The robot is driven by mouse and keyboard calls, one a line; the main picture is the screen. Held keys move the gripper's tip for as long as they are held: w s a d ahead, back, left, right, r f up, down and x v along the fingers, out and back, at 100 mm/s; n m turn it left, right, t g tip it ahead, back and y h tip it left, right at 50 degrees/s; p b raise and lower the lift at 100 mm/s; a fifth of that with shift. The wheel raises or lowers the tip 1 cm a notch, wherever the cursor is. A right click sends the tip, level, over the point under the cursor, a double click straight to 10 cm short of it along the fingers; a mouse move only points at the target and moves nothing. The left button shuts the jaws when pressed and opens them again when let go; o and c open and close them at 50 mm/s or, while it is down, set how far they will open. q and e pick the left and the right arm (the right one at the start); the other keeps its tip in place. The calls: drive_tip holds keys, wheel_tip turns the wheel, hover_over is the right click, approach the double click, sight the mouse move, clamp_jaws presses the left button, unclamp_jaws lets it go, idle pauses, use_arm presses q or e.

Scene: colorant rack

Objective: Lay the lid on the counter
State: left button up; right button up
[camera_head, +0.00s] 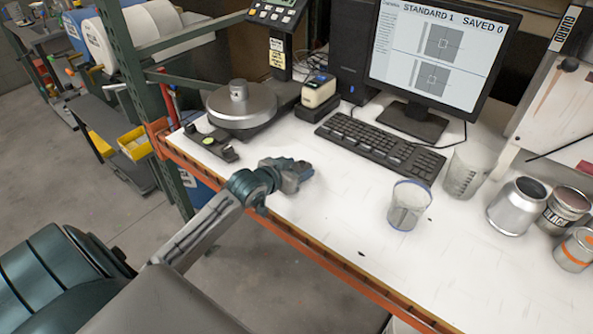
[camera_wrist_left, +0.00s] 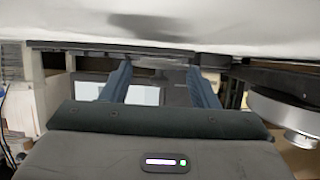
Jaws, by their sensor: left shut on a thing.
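My left gripper (camera_head: 294,174) is low over the front left of the white counter (camera_head: 340,205), in front of the scale. In the left wrist view its two blue fingers (camera_wrist_left: 160,72) stand apart with a thin grey thing (camera_wrist_left: 160,62) between their tips. This looks like the lid seen edge-on, but its shape is not clear. In the head view the lid cannot be made out at the gripper. Whether it touches the counter cannot be told. My right gripper is not in view.
The scale (camera_head: 241,104) with a small metal cylinder (camera_head: 238,90) stands behind the gripper. The keyboard (camera_head: 380,146) lies behind right. A clear beaker (camera_head: 409,207), another beaker (camera_head: 466,171) and an open silver can (camera_head: 517,207) stand to the right. The counter's front middle is clear.

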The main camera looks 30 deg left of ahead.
use_arm(q)
drive_tip(key=shift+f, duration=0.9)
drive_tip(key=shift+f, duration=0.2)
drive_tip(key=o, duration=1)
drive_tip(key=shift+o, duration=0.2)
drive_tip(key=shift+r, duration=0.1)
